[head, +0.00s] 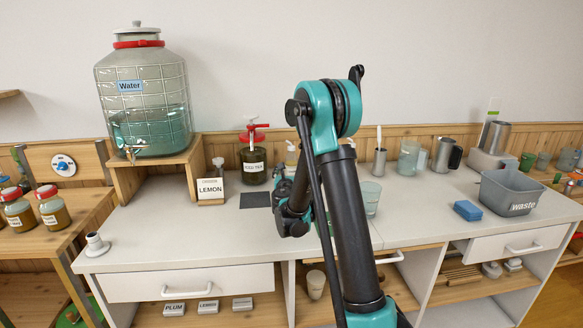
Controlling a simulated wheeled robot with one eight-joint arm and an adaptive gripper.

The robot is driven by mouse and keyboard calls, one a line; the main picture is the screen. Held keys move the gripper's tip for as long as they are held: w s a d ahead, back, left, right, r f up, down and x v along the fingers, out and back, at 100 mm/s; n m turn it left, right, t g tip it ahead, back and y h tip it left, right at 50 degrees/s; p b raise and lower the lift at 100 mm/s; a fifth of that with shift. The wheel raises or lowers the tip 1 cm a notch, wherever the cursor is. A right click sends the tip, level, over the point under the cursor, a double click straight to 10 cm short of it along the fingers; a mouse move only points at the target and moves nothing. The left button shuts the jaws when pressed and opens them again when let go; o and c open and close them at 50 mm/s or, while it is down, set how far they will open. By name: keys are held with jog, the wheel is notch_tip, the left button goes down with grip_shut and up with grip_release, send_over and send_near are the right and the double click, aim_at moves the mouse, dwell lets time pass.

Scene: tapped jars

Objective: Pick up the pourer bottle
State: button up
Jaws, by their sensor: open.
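A small bottle with a pale, spout-like top (291,153) stands at the back of the counter, just right of the dark jar. It may be the pourer bottle, but my arm hides most of it and no label is readable. My gripper (281,188) is at the left of my folded arm, above the counter and in front of the jars. It is small and partly covered by my own links. It is open, and I see nothing held in it.
A dark jar with a red lid (253,163) stands behind a dark mat (256,200). A LEMON sign (210,188) and the water dispenser (145,100) are left. A glass (371,197), blue sponge (467,210) and waste bin (510,192) are right.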

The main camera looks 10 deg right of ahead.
jog(key=x, duration=1.2)
jog(key=shift+w+d+r, duration=0.1)
jog(key=shift+w+d, duration=0.05)
jog(key=shift+c, duration=0.5)
grip_shut()
